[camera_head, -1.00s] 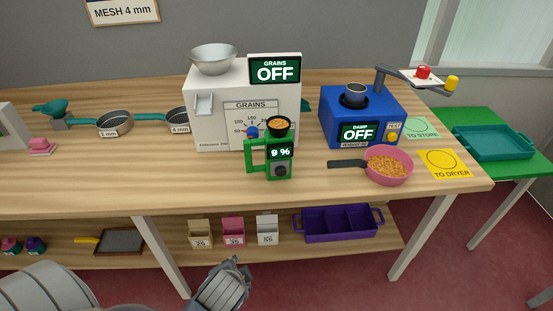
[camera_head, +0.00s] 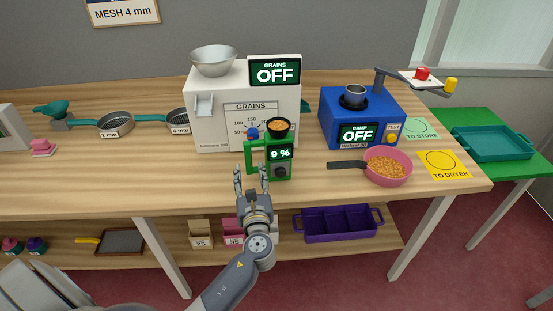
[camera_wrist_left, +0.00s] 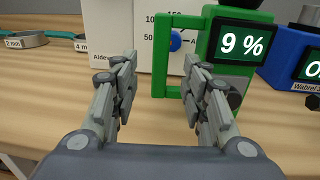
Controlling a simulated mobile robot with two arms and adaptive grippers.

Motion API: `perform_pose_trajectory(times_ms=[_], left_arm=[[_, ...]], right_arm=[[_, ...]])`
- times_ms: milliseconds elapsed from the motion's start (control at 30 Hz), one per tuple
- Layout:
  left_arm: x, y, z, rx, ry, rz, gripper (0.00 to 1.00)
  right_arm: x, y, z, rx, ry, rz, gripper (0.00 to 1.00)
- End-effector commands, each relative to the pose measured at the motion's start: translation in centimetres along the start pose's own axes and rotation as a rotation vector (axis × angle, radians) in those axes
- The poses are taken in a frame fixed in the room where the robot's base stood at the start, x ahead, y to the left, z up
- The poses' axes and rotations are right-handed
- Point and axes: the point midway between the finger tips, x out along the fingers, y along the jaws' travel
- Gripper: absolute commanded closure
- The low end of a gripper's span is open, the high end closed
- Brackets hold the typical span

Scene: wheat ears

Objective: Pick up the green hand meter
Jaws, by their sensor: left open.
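The green hand meter (camera_head: 279,160) stands upright on the wooden table in front of the white grain counter. Its display reads 9 %, and its black top cup holds grains. Its green handle loop (camera_head: 251,157) sticks out to the left. My left gripper (camera_head: 251,174) is open and empty, just in front of the handle. In the left wrist view my left gripper (camera_wrist_left: 158,80) has its fingers spread, with the handle (camera_wrist_left: 158,60) ahead between them, toward the right finger. The meter's body (camera_wrist_left: 236,50) is partly hidden behind the right finger. My right gripper is not in view.
The white grain counter (camera_head: 222,108) stands close behind the meter. A blue damp tester (camera_head: 365,112) is to the right, and a pink pan of grains (camera_head: 393,178) sits at the front right. Sieves (camera_head: 115,124) lie at the left.

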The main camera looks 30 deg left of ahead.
Motion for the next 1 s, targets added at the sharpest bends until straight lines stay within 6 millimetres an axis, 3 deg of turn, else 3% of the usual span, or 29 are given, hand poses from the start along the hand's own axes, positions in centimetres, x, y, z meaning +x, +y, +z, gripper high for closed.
perform_pose_trajectory(times_ms=[600,933,1000], left_arm=[[6.8,0.0,0.1,-0.002,0.002,0.002,0.58],[7.4,-0.1,0.0,-0.004,0.003,0.001,0.58],[7.4,-0.1,0.0,-0.004,0.003,0.001,0.74]], right_arm=[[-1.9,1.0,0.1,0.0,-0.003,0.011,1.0],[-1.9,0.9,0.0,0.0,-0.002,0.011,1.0],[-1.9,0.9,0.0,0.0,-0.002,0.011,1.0]])
